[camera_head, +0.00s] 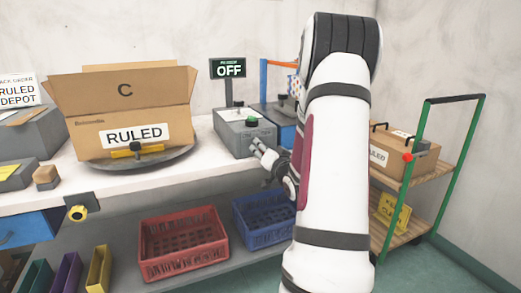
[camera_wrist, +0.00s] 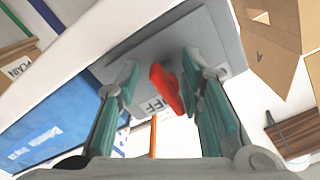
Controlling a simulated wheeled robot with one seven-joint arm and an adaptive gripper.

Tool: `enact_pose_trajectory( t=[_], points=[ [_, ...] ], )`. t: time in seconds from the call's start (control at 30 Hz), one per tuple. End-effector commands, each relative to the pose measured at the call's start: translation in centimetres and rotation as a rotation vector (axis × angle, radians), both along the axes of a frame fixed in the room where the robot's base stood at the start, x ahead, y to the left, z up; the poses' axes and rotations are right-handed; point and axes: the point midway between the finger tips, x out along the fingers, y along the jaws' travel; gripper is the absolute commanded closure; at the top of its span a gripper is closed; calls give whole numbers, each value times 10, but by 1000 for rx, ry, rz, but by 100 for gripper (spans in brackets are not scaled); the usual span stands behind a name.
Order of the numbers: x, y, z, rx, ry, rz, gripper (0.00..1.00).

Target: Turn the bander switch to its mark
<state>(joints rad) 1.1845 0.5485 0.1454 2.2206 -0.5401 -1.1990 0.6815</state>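The bander is a grey box (camera_head: 243,133) on the white bench, with a green button on top and a sign (camera_head: 228,68) reading "OFF" behind it. In the wrist view, its grey panel (camera_wrist: 205,28) carries a red switch (camera_wrist: 166,88), set at a slant, with a partly hidden label ending in "FF" beside it. My gripper (camera_head: 258,147) is at the near right side of the box. In the wrist view, the gripper's (camera_wrist: 160,70) teal fingers are apart on either side of the red switch, with gaps showing. The switch is not discernible in the head view.
An open carton (camera_head: 125,112) labelled "RULED" stands on a round grey turntable to the left. Red (camera_head: 183,243) and blue (camera_head: 262,220) crates sit on the shelf below. A green-framed cart (camera_head: 440,160) with a box is at the right, beyond my arm.

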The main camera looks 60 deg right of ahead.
Motion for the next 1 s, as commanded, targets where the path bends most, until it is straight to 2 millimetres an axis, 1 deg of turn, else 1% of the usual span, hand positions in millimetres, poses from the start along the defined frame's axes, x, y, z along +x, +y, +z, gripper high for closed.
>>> enact_pose_trajectory(
  t=[0.03, 0.37, 0.5, 0.67, 0.8, 1.0],
  points=[
    [-2, -3, 0, -2, -1, -7, 63],
    [1, 1, 2, -5, -4, 4, 63],
    [-4, 5, 2, -5, -3, 4, 63],
    [-26, 17, 3, -5, -2, 2, 63],
    [-51, 32, 2, -4, -1, 0, 63],
    [-82, 51, 2, -4, -2, 0, 63]
  ],
)
